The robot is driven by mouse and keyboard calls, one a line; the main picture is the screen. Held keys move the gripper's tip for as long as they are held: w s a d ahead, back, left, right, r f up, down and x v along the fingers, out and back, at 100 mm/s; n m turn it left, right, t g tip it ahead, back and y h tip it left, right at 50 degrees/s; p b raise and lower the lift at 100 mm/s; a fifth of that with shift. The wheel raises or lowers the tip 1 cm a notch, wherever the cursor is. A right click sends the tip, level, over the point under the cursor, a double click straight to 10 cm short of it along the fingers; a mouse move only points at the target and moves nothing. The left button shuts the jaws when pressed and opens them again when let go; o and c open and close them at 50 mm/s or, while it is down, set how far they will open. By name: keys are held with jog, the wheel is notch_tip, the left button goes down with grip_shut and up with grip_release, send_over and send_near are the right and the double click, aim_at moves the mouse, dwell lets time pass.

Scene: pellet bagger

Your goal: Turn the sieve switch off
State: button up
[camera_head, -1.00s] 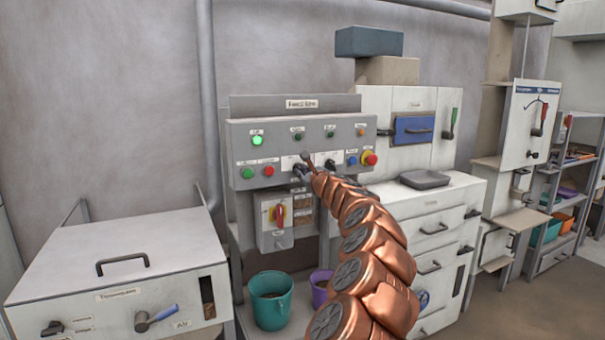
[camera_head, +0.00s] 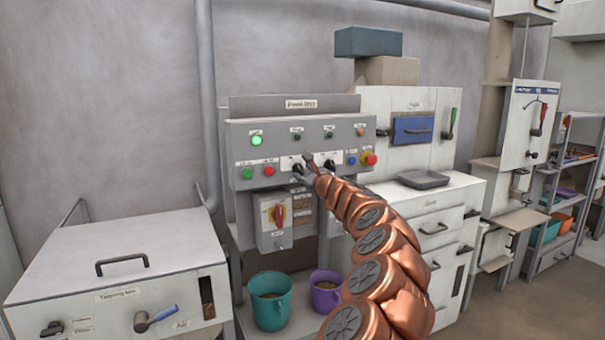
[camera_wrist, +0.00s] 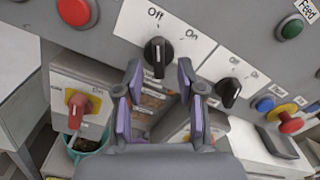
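The control panel (camera_head: 245,135) has two black rotary switches, each on a white plate marked Off and On. In the wrist view the nearer switch (camera_wrist: 158,57) stands between and just beyond my fingertips, its grip close to upright in the picture and towards Off. The second switch (camera_wrist: 228,92) is to its right, outside my right finger. No readable label tells which one is the sieve switch. My gripper (camera_wrist: 160,82) is open and empty, fingers on either side of the nearer switch; contact cannot be told. In the head view my gripper (camera_head: 311,168) partly hides the switches.
A red rotary switch (camera_head: 277,215) on a box hangs below the panel. A red-and-yellow stop button (camera_head: 369,158) and a blue button (camera_head: 351,159) are on the right. Teal (camera_head: 270,300) and purple (camera_head: 325,292) buckets stand below. A white cabinet (camera_head: 120,265) is at left.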

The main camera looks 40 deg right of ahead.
jog(key=v, duration=1)
dwell(0.3)
jog(key=shift+a, duration=0.15)
dwell(0.4)
